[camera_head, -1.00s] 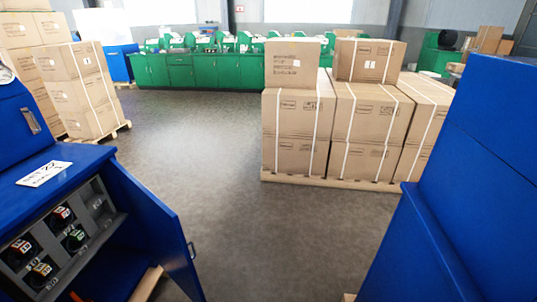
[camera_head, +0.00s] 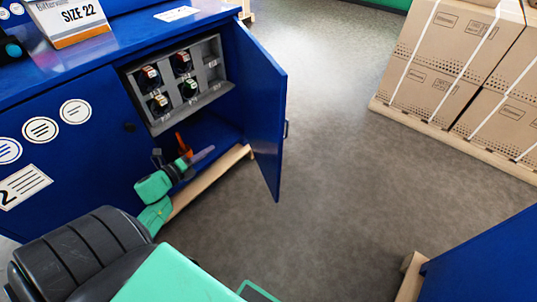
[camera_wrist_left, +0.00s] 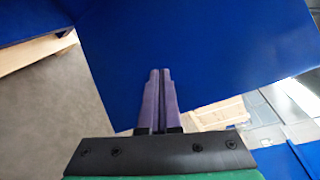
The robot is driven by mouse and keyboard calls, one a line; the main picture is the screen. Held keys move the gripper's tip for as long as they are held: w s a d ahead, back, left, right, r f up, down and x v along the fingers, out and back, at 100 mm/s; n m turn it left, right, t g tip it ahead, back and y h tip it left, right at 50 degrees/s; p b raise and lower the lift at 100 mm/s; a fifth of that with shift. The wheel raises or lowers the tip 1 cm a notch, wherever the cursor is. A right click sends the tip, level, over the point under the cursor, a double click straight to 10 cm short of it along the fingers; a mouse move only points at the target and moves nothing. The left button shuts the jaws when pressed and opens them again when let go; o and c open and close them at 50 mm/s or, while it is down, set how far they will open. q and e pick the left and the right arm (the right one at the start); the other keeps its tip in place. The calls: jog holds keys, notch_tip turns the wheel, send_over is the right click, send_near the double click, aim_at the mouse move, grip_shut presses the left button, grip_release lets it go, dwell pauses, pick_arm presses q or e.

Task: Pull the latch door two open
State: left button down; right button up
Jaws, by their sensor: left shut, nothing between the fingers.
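The blue cabinet door (camera_head: 262,105) stands swung out at the right end of the blue cabinet (camera_head: 75,95), with a small handle (camera_head: 286,128) on its outer edge. My left gripper (camera_head: 208,151) is in front of the open cabinet's lower space, to the left of the door's inner face. Its fingers are shut and empty. In the left wrist view the shut fingertips (camera_wrist_left: 160,72) point at a broad blue panel (camera_wrist_left: 210,45); I cannot tell if they touch it. My right gripper is not in view.
Strapped cartons (camera_head: 430,75) stand on a pallet at upper right. Another blue unit (camera_head: 490,262) is at lower right. The floor between is clear.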

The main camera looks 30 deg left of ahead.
pick_arm(q)
notch_tip(320, 180, up, 4)
jog(key=w+d+f+m+h+b, duration=0.1)
jog(key=d+m+h+b, duration=0.25)
jog(key=m, duration=0.55)
jog(key=m+g+h+b, duration=0.2)
jog(key=m+h, duration=0.4)
jog(key=m, duration=0.4)
send_near(277, 126)
jog(key=b+x, duration=0.1)
jog(key=x, duration=0.5)
jog(key=shift+w+b, duration=0.2)
jog(key=shift+b, duration=0.15)
jog(key=shift+w+d, duration=0.2)
jog(key=shift+w, duration=0.05)
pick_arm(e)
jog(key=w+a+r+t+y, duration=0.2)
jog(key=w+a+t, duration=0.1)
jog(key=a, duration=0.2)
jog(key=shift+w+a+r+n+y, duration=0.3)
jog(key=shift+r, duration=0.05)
pick_arm(q)
jog(key=shift+d, duration=0.1)
